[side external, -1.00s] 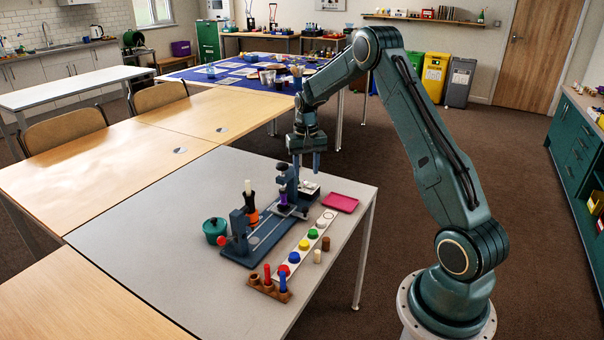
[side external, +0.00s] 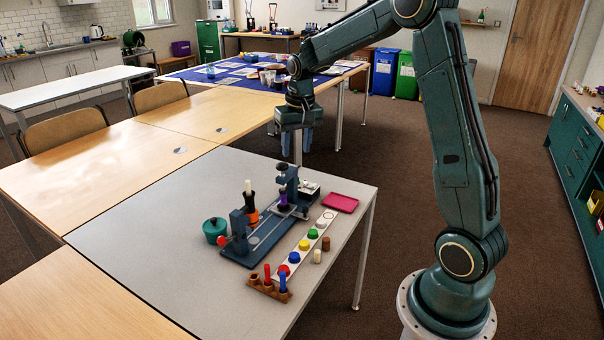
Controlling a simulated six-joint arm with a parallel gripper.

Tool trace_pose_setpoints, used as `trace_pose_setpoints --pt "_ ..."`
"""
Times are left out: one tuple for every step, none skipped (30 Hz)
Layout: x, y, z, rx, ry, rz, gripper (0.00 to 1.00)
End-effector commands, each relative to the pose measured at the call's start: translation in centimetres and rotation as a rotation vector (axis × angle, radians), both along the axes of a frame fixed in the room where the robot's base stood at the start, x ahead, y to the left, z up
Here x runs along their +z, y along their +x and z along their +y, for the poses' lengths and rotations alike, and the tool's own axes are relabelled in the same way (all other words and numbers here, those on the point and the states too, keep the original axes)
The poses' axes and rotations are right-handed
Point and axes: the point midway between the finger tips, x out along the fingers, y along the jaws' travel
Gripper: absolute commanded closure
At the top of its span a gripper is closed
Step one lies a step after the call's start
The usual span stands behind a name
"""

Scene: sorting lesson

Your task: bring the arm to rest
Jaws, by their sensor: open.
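My gripper (side external: 297,146) hangs above and behind the far edge of the grey table (side external: 130,230), pointing down. Its fingers are apart with nothing seen between them. It is clear of everything on the table. My arm rises from its base at the right and bends over at the top of the picture, where the elbow is partly cut off.
On the grey table stand a blue-grey fixture (side external: 262,232), a green pot (side external: 214,229), a white strip (side external: 308,244) with coloured caps, a wooden peg holder (side external: 268,288) and a pink tray (side external: 340,203). The table's left part is bare. Blue (side external: 385,72) and green bins stand behind.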

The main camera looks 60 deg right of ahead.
Motion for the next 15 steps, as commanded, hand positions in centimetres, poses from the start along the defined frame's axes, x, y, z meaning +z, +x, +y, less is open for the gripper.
trace_pose_setpoints --pt "1.2 -0.6 1.1 0.023 -0.007 -0.015 0.57" --pt "1.8 -0.9 1.7 0.036 -0.011 -0.021 0.57" --pt "2.5 -1.4 2.5 0.052 -0.015 -0.031 0.57" --pt "3.1 -1.7 3.1 0.064 -0.019 -0.038 0.57" --pt "3.5 -2.1 3.6 0.076 -0.022 -0.045 0.57" --pt "4.2 -2.7 4.4 0.093 -0.026 -0.054 0.57" --pt "4.6 -3.1 5.0 0.105 -0.029 -0.06 0.57" --pt "5.1 -3.5 5.5 0.116 -0.032 -0.068 0.57" --pt "5.7 -4.1 6.2 0.133 -0.036 -0.076 0.57" --pt "6.1 -4.5 6.8 0.145 -0.039 -0.084 0.57" --pt "6.5 -5.0 7.3 0.157 -0.043 -0.09 0.57" --pt "7.0 -5.7 8.0 0.173 -0.047 -0.1 0.57" --pt "7.3 -6.2 8.5 0.186 -0.05 -0.107 0.57" --pt "7.7 -6.7 9.0 0.198 -0.053 -0.114 0.57" --pt "8.1 -7.4 9.6 0.213 -0.057 -0.123 0.57"
